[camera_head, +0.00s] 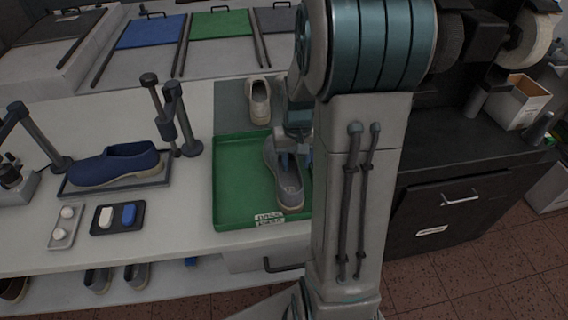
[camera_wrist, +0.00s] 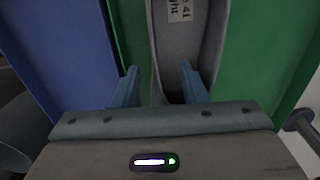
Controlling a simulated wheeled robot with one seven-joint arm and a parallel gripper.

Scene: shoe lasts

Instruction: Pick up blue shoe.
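The blue shoe (camera_head: 116,163) is a navy slip-on with a pale sole. It lies on a low dark stand (camera_head: 75,188) at the left of the counter in the head view. My gripper (camera_head: 292,152) is well to its right, over a grey shoe (camera_head: 284,185) in a green tray (camera_head: 232,222). In the wrist view, my gripper's fingers (camera_wrist: 160,82) are spread apart at the grey shoe (camera_wrist: 185,45), whose insole has a white label. A gap shows beside the left finger. Whether either finger touches the shoe is unclear.
A beige shoe (camera_head: 259,101) stands behind the tray on a grey mat. Dark posts (camera_head: 172,118) rise just right of the blue shoe. A small dark tray (camera_head: 117,217) with a white and a blue piece lies in front. My arm hides the tray's right side.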

